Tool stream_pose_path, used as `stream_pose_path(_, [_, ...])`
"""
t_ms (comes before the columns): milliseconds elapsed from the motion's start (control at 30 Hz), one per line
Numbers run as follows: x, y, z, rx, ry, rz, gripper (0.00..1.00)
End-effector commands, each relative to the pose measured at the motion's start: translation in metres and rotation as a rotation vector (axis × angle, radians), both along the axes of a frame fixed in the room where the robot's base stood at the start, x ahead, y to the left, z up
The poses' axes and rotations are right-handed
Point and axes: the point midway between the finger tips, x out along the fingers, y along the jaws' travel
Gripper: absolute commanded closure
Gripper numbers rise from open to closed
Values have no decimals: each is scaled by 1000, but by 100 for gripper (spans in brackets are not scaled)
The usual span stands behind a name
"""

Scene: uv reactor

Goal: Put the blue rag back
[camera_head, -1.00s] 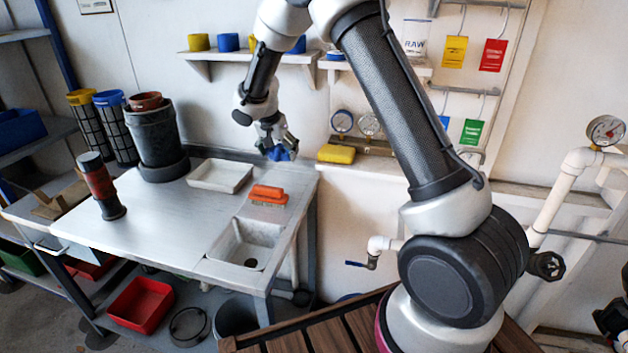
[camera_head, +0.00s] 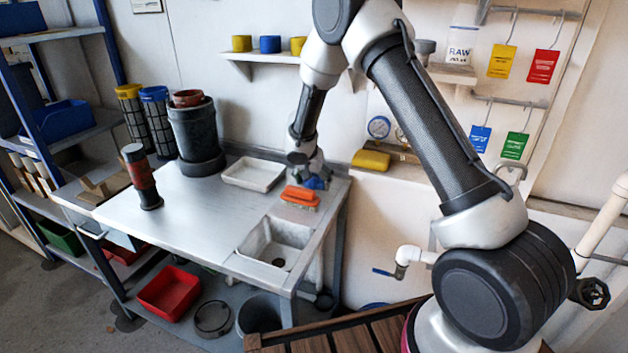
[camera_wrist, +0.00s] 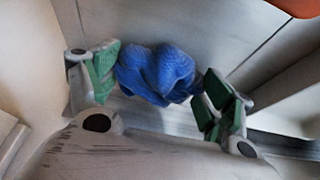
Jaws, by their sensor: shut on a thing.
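The blue rag (camera_head: 315,183) is bunched up at the end of my arm, low over the back right corner of the metal bench (camera_head: 205,217). In the wrist view the rag (camera_wrist: 157,72) sits crumpled between the green finger pads. My gripper (camera_head: 308,177) is shut on it; both fingers of my gripper (camera_wrist: 160,88) show in the wrist view. I cannot tell whether the rag touches the bench. An orange brush (camera_head: 300,194) lies just in front of the rag, and an orange edge shows in the wrist view's top right corner.
A white tray (camera_head: 253,174) lies left of my gripper. A sink (camera_head: 272,241) is set into the bench's front right. A dark bucket stack (camera_head: 195,140) stands at the back left. The bench's middle is clear.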

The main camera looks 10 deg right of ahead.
Motion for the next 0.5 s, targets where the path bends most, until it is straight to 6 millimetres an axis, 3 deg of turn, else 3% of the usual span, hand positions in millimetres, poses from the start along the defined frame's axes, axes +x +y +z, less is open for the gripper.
stream_pose_path(100, [0, 0, -3, 0, 2, 1, 41])
stream_pose_path(133, [0, 0, -3, -1, 1, 0, 13])
stream_pose_path(200, [0, 0, -3, -1, 1, 0, 1])
stream_pose_path(500, [0, 0, -3, -1, 1, 0, 0])
